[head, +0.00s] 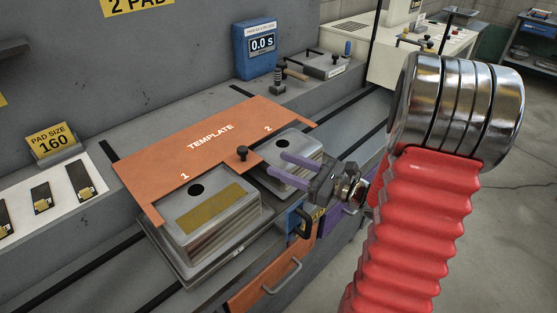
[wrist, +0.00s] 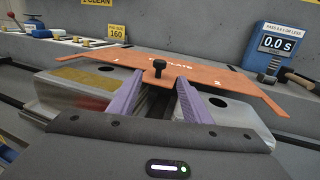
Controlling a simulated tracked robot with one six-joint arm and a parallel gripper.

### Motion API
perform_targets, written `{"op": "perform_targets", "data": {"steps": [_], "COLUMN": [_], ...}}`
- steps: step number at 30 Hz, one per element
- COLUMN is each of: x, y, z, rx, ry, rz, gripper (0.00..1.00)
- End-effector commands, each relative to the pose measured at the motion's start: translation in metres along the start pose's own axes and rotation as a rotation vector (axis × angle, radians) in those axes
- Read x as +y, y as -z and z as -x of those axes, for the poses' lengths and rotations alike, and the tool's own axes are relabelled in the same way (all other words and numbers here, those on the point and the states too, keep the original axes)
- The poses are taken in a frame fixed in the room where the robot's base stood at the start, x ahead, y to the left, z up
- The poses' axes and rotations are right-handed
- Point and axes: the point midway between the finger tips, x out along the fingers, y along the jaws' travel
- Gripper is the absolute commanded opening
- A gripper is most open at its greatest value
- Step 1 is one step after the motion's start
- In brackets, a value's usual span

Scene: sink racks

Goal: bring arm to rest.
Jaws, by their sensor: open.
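My gripper (head: 290,169) is open and empty, with two purple fingers. In the head view it is over the right-hand metal block, near the front edge of the bench. In the wrist view the open fingers (wrist: 155,98) point toward the black knob of the orange template, with a gap between them. My arm, with a red ribbed sleeve and a shiny ringed joint, fills the right of the head view.
The orange template (head: 205,140) has a black knob (head: 242,153). Metal blocks sit at position 1 (head: 222,225) and position 2 (head: 300,147). A blue timer (head: 257,50) reads 0.0 s. An orange drawer (head: 272,280) is below. Floor at right is open.

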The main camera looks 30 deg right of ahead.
Motion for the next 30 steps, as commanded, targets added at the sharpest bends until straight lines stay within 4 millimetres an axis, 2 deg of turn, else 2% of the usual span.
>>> {"op": "perform_targets", "data": {"steps": [7,11,14,21,27,30], "x": [0.002,0.016,0.040,0.121,0.178,0.201], "y": [-0.001,-0.004,-0.008,-0.014,-0.011,-0.009], "z": [-0.001,-0.007,-0.016,-0.030,-0.023,-0.015], "rx": [0.002,0.024,0.062,0.191,0.293,0.341], "ry": [-0.005,-0.053,-0.134,-0.409,-0.630,-0.733], "rz": [0.004,0.038,0.098,0.331,0.561,0.684], "gripper": [0.44,0.44,0.44,0.44,0.44,0.44]}}
